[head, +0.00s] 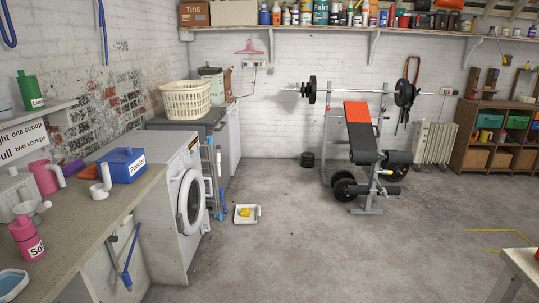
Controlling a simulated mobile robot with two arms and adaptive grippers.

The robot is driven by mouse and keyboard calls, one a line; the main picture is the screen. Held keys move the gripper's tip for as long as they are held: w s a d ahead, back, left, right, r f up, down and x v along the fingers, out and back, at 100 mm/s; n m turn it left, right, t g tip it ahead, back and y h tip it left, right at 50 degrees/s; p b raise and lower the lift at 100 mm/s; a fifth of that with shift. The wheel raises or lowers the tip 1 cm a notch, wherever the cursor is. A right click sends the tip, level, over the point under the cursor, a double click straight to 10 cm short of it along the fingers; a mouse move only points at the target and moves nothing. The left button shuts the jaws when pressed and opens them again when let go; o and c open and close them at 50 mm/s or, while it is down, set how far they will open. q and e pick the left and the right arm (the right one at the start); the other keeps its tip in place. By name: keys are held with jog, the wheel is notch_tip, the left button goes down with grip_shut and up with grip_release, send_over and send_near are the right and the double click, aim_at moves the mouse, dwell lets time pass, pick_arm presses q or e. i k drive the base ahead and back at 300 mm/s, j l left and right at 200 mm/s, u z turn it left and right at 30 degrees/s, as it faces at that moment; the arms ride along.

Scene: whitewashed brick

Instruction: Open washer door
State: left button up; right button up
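The white front-loading washer (165,212) stands at the left, between the worktop and a grey-topped cabinet. Its front faces right. Its round door (190,201) has a white ring and dark glass, seen at a slant, and it looks closed against the front. The control panel with a dial sits above the door. Neither of my grippers is in the head view.
The worktop (70,222) at the left holds a blue powder box (124,165) and pink bottles. A folded drying rack (214,175) stands just beyond the washer. A white tray (247,214) lies on the floor. The floor in front of the washer is otherwise clear.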

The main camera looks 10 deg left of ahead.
aim_at(192, 197)
jog(key=i+u, duration=0.3)
jog(key=i, duration=2.2)
